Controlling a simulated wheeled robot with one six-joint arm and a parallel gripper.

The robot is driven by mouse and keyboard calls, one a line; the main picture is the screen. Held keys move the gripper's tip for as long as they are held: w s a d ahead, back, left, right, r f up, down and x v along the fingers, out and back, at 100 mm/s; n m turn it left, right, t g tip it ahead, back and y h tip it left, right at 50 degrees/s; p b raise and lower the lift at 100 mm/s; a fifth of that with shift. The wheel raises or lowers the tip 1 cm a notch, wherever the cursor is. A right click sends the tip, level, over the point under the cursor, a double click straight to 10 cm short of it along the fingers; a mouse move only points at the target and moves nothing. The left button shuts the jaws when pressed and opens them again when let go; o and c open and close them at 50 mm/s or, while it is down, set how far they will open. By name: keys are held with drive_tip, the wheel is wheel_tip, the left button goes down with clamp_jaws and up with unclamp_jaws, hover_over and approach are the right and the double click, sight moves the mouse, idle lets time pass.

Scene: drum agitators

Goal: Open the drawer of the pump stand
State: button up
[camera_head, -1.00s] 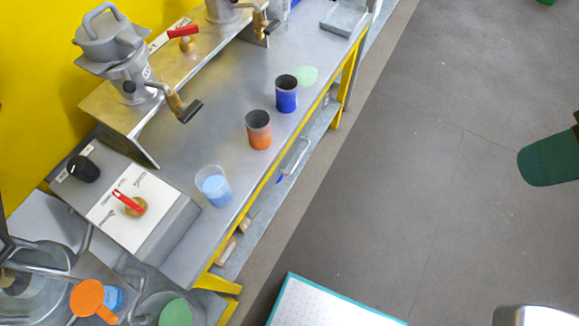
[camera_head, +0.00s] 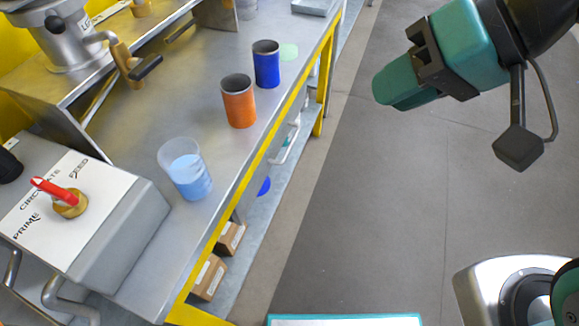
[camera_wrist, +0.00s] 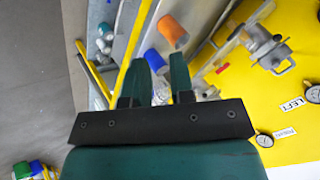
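The pump stand is a long grey metal bench (camera_head: 215,150) with a yellow front edge. A pale bar handle (camera_head: 287,145) shows below that edge, beneath the orange and blue cups. The drawer front behind it is mostly hidden by the bench top, and no drawer visibly sticks out. My gripper (camera_head: 388,88) is over the floor to the right of the bench, apart from the handle. In the wrist view my gripper (camera_wrist: 160,72) shows two green fingers with a gap and nothing held between them.
An orange cup (camera_head: 239,102), a blue cup (camera_head: 266,65) and a clear cup of blue liquid (camera_head: 186,170) stand on the bench. A valve box (camera_head: 105,220) is at left. Small brown boxes (camera_head: 209,278) sit on the lower shelf. Grey floor (camera_head: 370,210) is free beside the bench.

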drive_tip(key=w+a+f+m+t+y+b, duration=0.1)
drive_tip(key=w+f+m+t+b, duration=0.15)
drive_tip(key=f+b, duration=0.75)
drive_tip(key=w+f+m+t+y+b, duration=0.1)
drive_tip(key=w+f+m+y+b, duration=0.15)
drive_tip(key=f+b, duration=0.75)
drive_tip(key=m+t+b, duration=0.5)
drive_tip(key=m+b, duration=0.1)
drive_tip(key=b, duration=0.3)
approach(291, 142)
drive_tip(key=shift+g+y, duration=0.25)
drive_tip(key=p+x, duration=0.5)
drive_tip(key=x, duration=0.4)
drive_tip(key=shift+w+d+f, duration=0.1)
drive_tip(key=shift+d, duration=0.1)
drive_tip(key=shift+w+a+f, duration=0.35)
drive_tip(key=shift+w+a, duration=0.05)
drive_tip(key=shift+w, duration=0.05)
clamp_jaws()
